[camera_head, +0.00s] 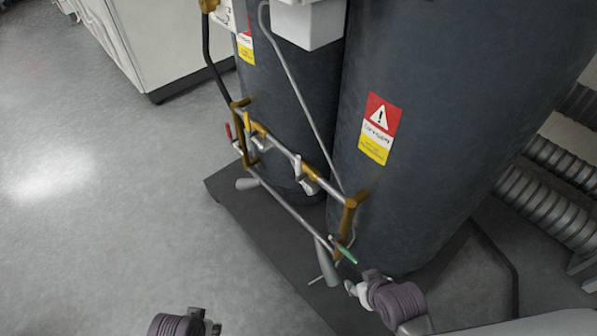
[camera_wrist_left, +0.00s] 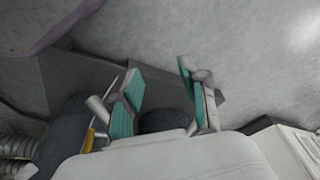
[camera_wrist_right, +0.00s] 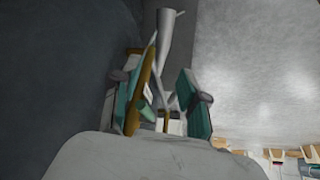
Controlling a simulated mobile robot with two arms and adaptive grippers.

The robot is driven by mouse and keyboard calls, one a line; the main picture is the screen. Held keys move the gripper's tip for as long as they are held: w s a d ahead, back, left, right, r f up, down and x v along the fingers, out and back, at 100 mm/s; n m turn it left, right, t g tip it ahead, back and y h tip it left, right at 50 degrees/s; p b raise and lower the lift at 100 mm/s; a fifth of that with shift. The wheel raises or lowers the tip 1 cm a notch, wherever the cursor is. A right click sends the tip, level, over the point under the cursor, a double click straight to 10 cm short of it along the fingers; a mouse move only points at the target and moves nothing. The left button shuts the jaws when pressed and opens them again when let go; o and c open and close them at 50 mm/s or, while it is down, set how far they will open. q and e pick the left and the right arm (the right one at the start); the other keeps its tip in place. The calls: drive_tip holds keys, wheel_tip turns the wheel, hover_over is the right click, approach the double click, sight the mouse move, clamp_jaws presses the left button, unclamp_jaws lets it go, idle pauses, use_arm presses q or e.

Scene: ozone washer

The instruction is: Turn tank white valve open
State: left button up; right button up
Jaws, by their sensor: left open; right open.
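The white valve handle (camera_head: 298,166) sits on the pipe rack (camera_head: 292,211) in front of two dark tanks. Its open or closed position is hard to tell. My right gripper (camera_head: 354,287) is low at the rack's near right end, just below the green valve handle (camera_head: 346,256) and apart from the white one. In the right wrist view my right gripper (camera_wrist_right: 163,98) is open, with pipework and a pale green handle (camera_wrist_right: 147,112) seen between its fingers. My left gripper (camera_head: 216,326) is at the bottom edge; it is open and empty in the left wrist view (camera_wrist_left: 160,88).
A red handle (camera_head: 228,131) and a yellow handle (camera_head: 247,128) are on the rack's far end. The tanks (camera_head: 440,130) stand on a dark base plate (camera_head: 262,245). A white cabinet (camera_head: 165,45) is at the back left. Floor on the left is clear.

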wheel_tip(320, 180, up, 2)
drive_tip(key=w+t+b, duration=0.1)
drive_tip(key=n+t+y+b, duration=0.25)
drive_tip(key=t+y, duration=0.35)
drive_tip(key=t, duration=0.3)
approach(300, 164)
drive_tip(key=b+x, duration=0.1)
drive_tip(key=x, duration=0.9)
drive_tip(key=shift+b, duration=0.4)
drive_tip(key=shift+w+a+r, duration=0.1)
drive_tip(key=shift+w+a, duration=0.05)
drive_tip(key=shift+w, duration=0.2)
use_arm(q)
drive_tip(key=shift+t, duration=0.3)
drive_tip(key=v, duration=0.2)
drive_tip(key=w+v, duration=0.1)
drive_tip(key=v, duration=0.1)
drive_tip(key=shift+s+r, duration=0.1)
drive_tip(key=shift+r, duration=0.3)
use_arm(e)
clamp_jaws()
